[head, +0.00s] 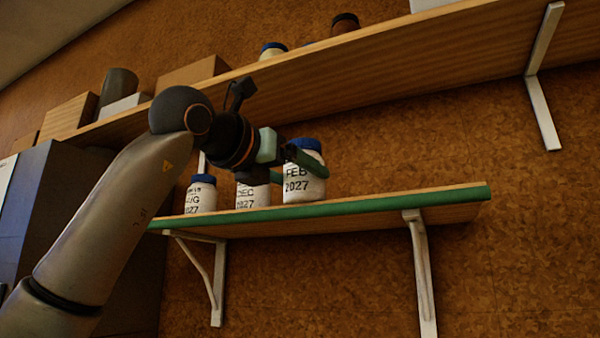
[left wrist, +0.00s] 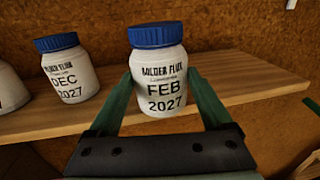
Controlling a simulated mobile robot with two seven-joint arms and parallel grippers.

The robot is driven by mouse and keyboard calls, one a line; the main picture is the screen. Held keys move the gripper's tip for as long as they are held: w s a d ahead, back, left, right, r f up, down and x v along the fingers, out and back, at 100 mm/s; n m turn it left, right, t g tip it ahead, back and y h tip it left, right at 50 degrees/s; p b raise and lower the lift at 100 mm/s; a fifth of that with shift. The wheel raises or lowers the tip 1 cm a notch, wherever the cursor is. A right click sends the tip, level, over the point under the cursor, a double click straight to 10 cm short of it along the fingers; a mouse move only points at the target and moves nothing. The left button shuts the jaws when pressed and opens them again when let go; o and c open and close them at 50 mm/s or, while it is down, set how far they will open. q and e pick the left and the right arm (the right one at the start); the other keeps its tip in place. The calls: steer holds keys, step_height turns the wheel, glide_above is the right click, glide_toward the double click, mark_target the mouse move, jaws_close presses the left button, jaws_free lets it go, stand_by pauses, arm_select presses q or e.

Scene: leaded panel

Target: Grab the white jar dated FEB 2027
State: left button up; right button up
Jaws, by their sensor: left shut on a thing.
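The white jar with a blue lid marked FEB 2027 (head: 302,184) is the rightmost jar on the green-edged lower shelf. In the left wrist view the FEB 2027 jar (left wrist: 159,85) stands upright between my green fingers. My left gripper (head: 298,164) is shut on this jar around its upper body. In the left wrist view the gripper (left wrist: 160,92) has one finger on each side of it. I cannot tell whether the jar's base touches the shelf. My right gripper is not in view.
A white DEC 2027 jar (left wrist: 67,72) stands just left of it, and another blue-lidded 2027 jar (head: 201,196) is farther left. The lower shelf (head: 400,204) is clear to the right. An upper shelf (head: 400,75) with boxes and jars runs above my arm.

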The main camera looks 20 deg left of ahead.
arm_select(q)
steer(key=shift+a, duration=0.1)
steer(key=o, duration=1.5)
steer(key=shift+o, duration=0.2)
steer(key=b+v, duration=0.3)
steer(key=v, duration=0.8)
steer(key=shift+b, duration=0.3)
steer(key=shift+s+a, duration=0.2)
steer(key=shift+s, duration=0.5)
